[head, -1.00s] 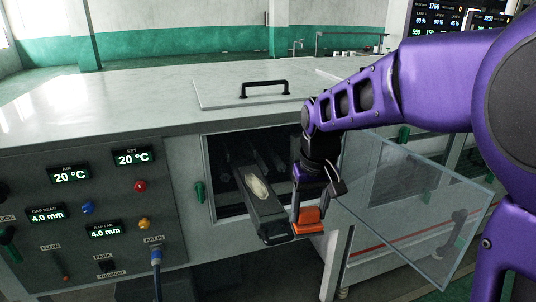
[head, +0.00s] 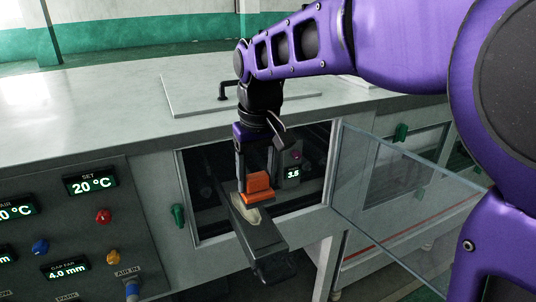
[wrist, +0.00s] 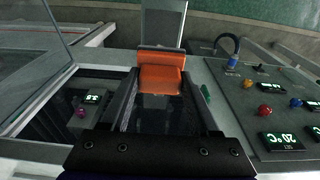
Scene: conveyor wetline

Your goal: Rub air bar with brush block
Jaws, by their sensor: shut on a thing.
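The air bar (head: 266,243) is a dark grey bar that sticks out of the machine's opening toward me. A pale smear (head: 252,214) lies on its top, partly hidden by the block. My gripper (head: 257,192) points down and is shut on the orange brush block (head: 258,182). The block is over the bar at the smear; whether it touches cannot be told. In the wrist view the brush block (wrist: 160,72) sits between the fingers, with the bar (wrist: 164,22) running beyond it.
A clear door (head: 400,205) stands open to the right of the opening. A panel with displays and knobs (head: 75,225) is on the left, with a green handle (head: 178,216) beside the opening. A small box with a lit display (head: 291,172) is inside. A black lid handle (head: 222,92) is above.

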